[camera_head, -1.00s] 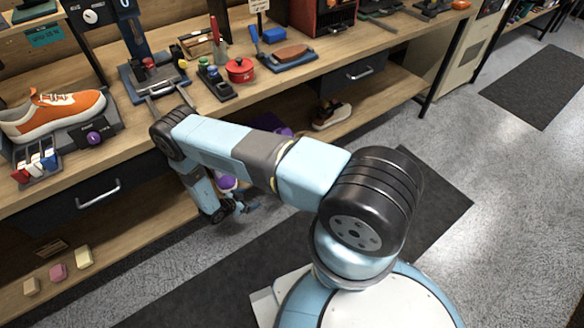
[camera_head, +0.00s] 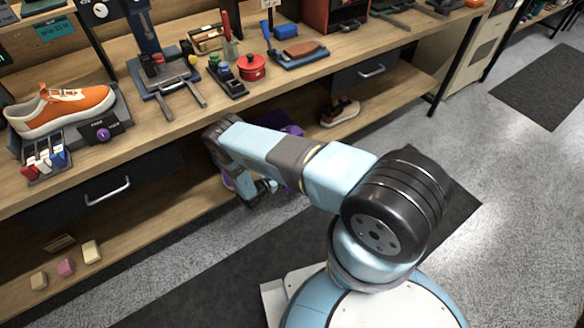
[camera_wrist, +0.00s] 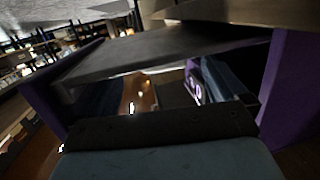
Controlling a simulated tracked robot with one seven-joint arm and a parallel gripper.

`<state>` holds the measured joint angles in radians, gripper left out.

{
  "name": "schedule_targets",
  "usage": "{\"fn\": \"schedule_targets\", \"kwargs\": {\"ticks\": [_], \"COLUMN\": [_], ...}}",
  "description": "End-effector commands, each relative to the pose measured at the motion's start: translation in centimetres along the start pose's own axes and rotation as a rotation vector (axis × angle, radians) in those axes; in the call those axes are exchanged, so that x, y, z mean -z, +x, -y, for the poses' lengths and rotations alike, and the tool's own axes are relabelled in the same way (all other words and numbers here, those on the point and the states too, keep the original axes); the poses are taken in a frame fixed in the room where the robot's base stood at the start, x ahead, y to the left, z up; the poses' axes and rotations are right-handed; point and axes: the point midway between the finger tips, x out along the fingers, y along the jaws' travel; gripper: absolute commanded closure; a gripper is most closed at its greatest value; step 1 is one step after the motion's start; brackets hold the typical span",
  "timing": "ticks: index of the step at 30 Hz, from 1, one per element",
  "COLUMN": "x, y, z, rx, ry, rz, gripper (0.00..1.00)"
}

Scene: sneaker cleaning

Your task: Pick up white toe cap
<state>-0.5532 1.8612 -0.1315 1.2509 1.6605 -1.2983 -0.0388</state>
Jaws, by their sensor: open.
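A white piece (camera_head: 42,164) that may be the white toe cap stands in a small dark rack (camera_head: 47,176) at the left of the bench, between a red piece and a blue piece. It is too small to tell its exact shape. My gripper (camera_head: 248,190) is low in front of the bench, below the top, well to the right of the rack and apart from it. The arm hides part of it. In the wrist view purple parts flank a wide gap; my gripper is open, with nothing seen held.
An orange sneaker (camera_head: 62,110) sits behind the rack on the bench top. A press-like stand (camera_head: 165,75), a red pot (camera_head: 252,67) and a brush tray (camera_head: 297,50) stand farther right. Pale blocks (camera_head: 91,251) and a shoe (camera_head: 340,113) lie on the lower shelf (camera_head: 140,240).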

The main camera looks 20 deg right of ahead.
Motion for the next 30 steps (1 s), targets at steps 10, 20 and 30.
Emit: {"fn": "schedule_targets", "kwargs": {"ticks": [10,20,30], "x": [0.0,0.0,0.0], "y": [1.9,6.1,6.4], "z": [0.0,0.0,0.1], "rx": [0.0,0.0,0.001], "ry": [0.001,0.002,0.001], "rz": [0.0,0.0,0.001], "gripper": [0.01,0.01,0.09]}}
